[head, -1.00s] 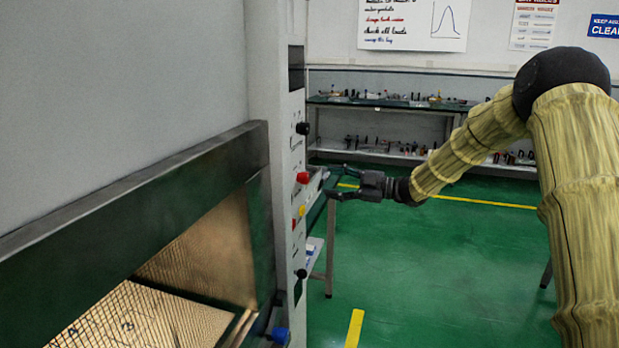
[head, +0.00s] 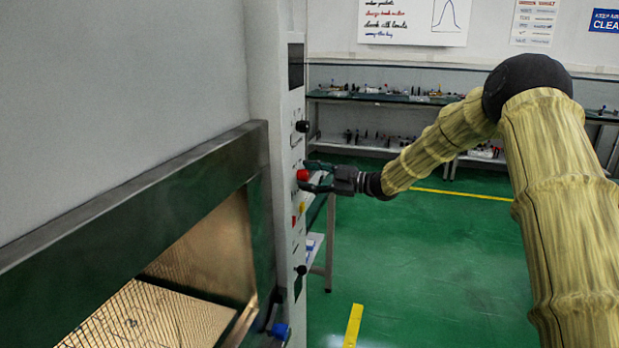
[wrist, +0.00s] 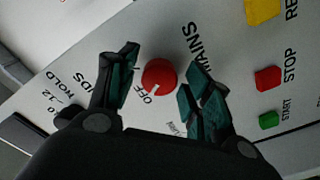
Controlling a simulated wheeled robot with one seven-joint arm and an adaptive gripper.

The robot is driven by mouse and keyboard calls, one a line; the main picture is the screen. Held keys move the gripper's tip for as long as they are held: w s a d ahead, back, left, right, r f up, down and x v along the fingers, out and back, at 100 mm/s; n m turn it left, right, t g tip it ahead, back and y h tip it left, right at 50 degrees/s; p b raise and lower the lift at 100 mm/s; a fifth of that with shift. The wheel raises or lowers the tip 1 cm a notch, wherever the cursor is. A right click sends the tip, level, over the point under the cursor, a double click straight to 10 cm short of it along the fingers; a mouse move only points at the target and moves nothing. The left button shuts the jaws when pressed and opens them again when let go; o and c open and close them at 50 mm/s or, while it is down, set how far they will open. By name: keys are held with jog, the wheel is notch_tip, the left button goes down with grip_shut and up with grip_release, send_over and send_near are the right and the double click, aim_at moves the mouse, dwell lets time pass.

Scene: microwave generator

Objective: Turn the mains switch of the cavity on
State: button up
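The mains switch is a round red knob (wrist: 159,76) on the light control panel (wrist: 225,60), with "MAINS" printed beside it and its white mark at the "OFF" label. It also shows in the head view as a red knob (head: 302,175) on the tall panel. My gripper (wrist: 160,84) is open, with one finger on each side of the red knob. In the head view my gripper (head: 318,177) reaches the panel from the right, its fingertips beside the knob. I cannot tell whether the fingers touch the knob.
The wrist view shows a red stop button (wrist: 268,78), a green start button (wrist: 268,120) and a yellow control (wrist: 262,9) to the right. Black knobs (head: 302,126) sit on the panel. The cavity's mesh-lined opening (head: 205,260) is to the left. Green floor (head: 430,270) is clear.

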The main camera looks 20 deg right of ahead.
jog(key=c, duration=0.7)
jog(key=shift+a, duration=0.1)
